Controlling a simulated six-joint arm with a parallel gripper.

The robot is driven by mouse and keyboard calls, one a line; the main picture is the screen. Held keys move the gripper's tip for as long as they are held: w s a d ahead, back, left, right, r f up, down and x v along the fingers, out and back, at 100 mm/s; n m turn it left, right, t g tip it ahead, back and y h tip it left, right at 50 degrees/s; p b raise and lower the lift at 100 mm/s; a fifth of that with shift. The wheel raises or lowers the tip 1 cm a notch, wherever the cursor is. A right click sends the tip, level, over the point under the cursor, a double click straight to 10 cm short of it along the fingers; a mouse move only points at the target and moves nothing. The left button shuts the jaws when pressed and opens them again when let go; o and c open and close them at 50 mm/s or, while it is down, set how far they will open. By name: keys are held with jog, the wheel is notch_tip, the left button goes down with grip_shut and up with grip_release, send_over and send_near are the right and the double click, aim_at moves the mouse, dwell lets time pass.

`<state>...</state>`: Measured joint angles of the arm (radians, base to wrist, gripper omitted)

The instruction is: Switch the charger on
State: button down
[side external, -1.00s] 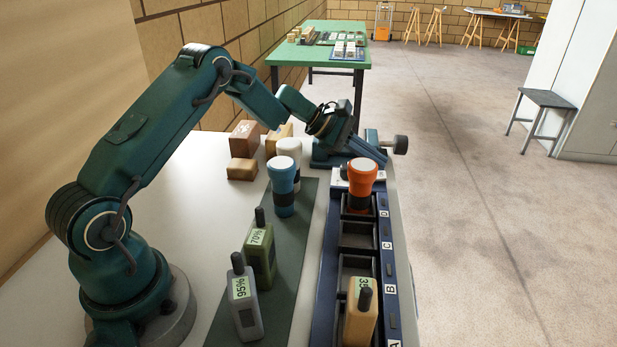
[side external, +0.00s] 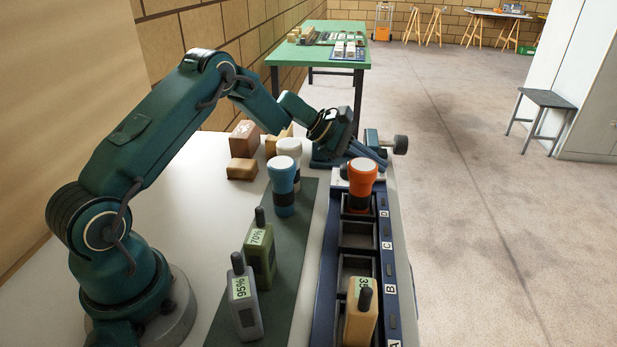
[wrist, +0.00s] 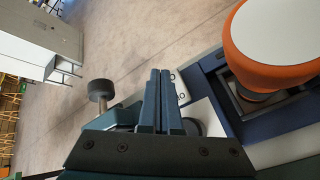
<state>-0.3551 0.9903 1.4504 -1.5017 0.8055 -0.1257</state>
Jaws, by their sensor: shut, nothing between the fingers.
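The charger is a long navy rack (side external: 326,265) with lettered bays along the table's right side. An orange lamp with a white top (side external: 361,174) stands in its far bay D; it also fills the upper right of the wrist view (wrist: 270,50). A tan radio (side external: 361,312) stands in the near bay. A pale plate (wrist: 207,118) with a dark round part, partly hidden by my fingers, is at the charger's far end. My gripper (side external: 384,164) is shut and empty over that end; the wrist view shows its fingers (wrist: 161,72) together. Contact and the switch's position cannot be told.
A vise with a dark knob (side external: 401,144) stands just beyond the gripper. A blue lamp (side external: 283,180), a white lamp (side external: 289,149), a green radio (side external: 260,254) and a grey radio (side external: 244,304) stand left of the charger. Wooden blocks (side external: 242,170) lie farther back.

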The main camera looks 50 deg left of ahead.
jog(key=shift+f, duration=0.2)
jog(key=shift+r, duration=0.2)
jog(key=shift+s+a+r, duration=0.1)
jog(key=shift+r, duration=0.5)
jog(key=shift+s+a+r, duration=0.15)
jog(key=shift+r, duration=1.1)
jog(key=shift+s+a+r, duration=0.15)
jog(key=shift+r, duration=1.1)
